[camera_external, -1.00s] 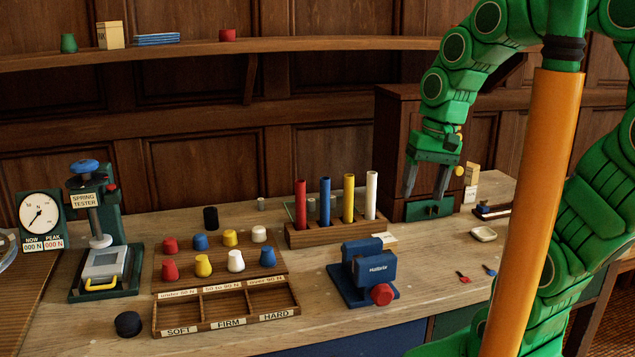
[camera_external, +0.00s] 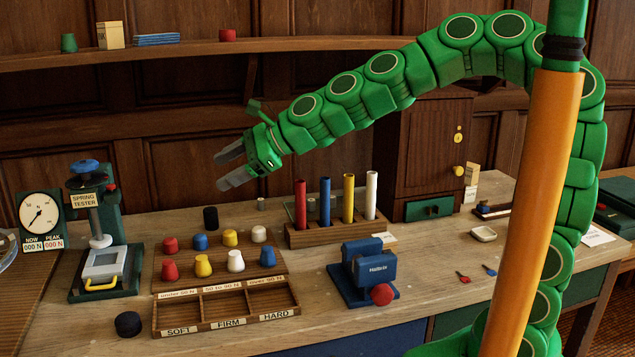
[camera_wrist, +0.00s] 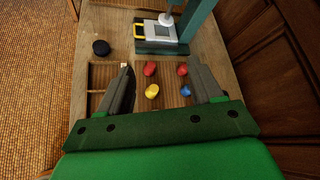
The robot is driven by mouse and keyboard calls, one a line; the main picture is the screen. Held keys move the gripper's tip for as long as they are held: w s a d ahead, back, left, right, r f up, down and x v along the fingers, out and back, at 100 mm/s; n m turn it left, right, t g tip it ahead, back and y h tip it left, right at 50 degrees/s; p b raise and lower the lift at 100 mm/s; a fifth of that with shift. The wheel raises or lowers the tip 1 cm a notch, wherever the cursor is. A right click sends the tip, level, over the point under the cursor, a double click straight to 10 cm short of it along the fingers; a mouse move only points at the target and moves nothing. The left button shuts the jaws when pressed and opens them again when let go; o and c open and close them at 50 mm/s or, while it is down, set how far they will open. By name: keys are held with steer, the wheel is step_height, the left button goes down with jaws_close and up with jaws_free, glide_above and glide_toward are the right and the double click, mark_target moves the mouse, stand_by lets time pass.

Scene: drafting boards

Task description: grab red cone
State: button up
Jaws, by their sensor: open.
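Two red cones stand on the wooden board at the left of the bench: a front one (camera_external: 170,270) and a back one (camera_external: 170,245). Both also show in the wrist view, one on the left (camera_wrist: 150,68) and one on the right (camera_wrist: 182,69). Yellow (camera_external: 203,265), blue (camera_external: 201,242) and white (camera_external: 236,260) cones stand beside them. My gripper (camera_external: 222,168) is open and empty, high above and behind the board. In the wrist view, the red cones lie between the fingers' directions, beyond the gripper (camera_wrist: 164,88).
A spring tester (camera_external: 100,235) stands left of the cones. A sorting tray (camera_external: 225,308) lies in front of them. A black knob (camera_external: 128,324), a rack of coloured tubes (camera_external: 335,232) and a blue vise (camera_external: 365,272) are nearby. A shelf (camera_external: 230,47) runs along the wall.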

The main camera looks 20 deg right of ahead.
mark_target(171, 262)
steer(key=w+a+f+m+t+y, duration=0.1)
steer(key=w+a+f+m, duration=0.15)
steer(key=a+m, duration=0.45)
steer(key=f, duration=1.1)
steer(key=s+f, duration=0.1)
steer(key=f, duration=0.5)
steer(key=shift+f, duration=0.25)
steer(key=shift+t, duration=0.4)
steer(key=shift+w+x, duration=0.15)
steer(key=shift+x, duration=1.85)
steer(key=shift+w+x, duration=0.2)
steer(key=shift+x, duration=1.8)
steer(key=shift+d, duration=0.15)
steer(key=c, duration=1.1)
